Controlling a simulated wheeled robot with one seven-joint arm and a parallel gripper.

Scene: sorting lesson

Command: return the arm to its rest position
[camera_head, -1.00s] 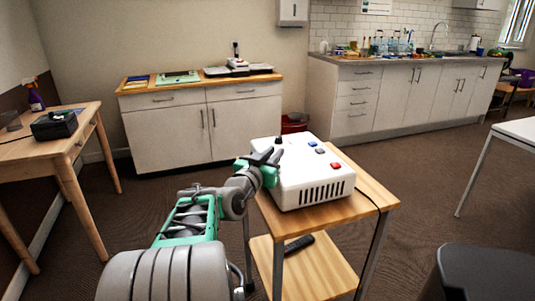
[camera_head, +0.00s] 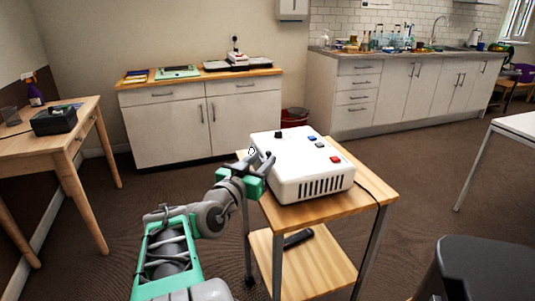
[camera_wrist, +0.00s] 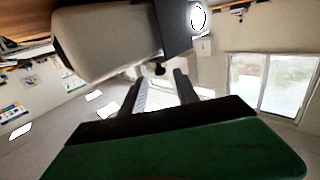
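My gripper (camera_head: 262,158) is at the left side of a white box-shaped device (camera_head: 322,176) on a small wooden cart. Its dark fingers are at the box's left edge; I cannot tell from this view whether they touch it. In the wrist view the two fingers of my gripper (camera_wrist: 160,88) stand apart with nothing held between them. A large pale body, seemingly the white device (camera_wrist: 105,42), fills the upper left of that view. My arm reaches up from the bottom of the head view, bent at a grey joint.
The wooden cart (camera_head: 372,187) has a lower shelf with a dark remote-like object (camera_head: 298,239). A wooden table (camera_head: 80,130) stands left, a cabinet (camera_head: 165,125) behind, a dark chair (camera_head: 485,270) at front right. Floor is open between table and cart.

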